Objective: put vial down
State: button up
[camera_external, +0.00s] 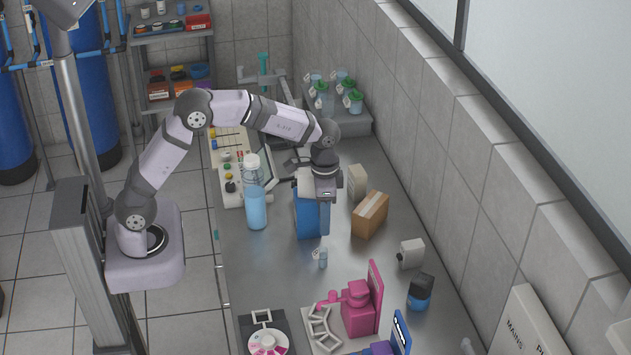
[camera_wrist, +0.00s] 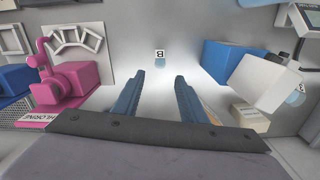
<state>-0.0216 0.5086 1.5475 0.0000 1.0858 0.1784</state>
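A small clear vial with pale blue liquid (camera_external: 323,259) stands upright on the grey bench, with a small round white tag beside its top. In the wrist view, a label marked B (camera_wrist: 160,53) shows at the vial, beyond the fingertips and roughly between them. My gripper (camera_external: 324,232) points down above and behind the vial, apart from it. In the wrist view its two blue fingers (camera_wrist: 160,75) are spread with nothing between them, so it is open and empty.
A blue box (camera_external: 306,214), a tall bottle of blue liquid (camera_external: 256,205) and a cardboard box (camera_external: 370,214) stand near the gripper. A pink device (camera_external: 358,312) and a white rack (camera_external: 321,330) are in front. Bare bench surrounds the vial.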

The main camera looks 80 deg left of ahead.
jog(key=s+f+n, duration=0.1)
jog(key=s, duration=1)
jog(key=s+d+f, duration=0.1)
jog(key=s+f, duration=0.1)
jog(key=s, duration=1)
jog(key=shift+s+f+n, duration=0.25)
jog(key=shift+f+n, duration=0.05)
jog(key=shift+n, duration=0.1)
jog(key=shift+o, duration=0.5)
jog(key=shift+s+f, duration=0.1)
jog(key=shift+s, duration=0.15)
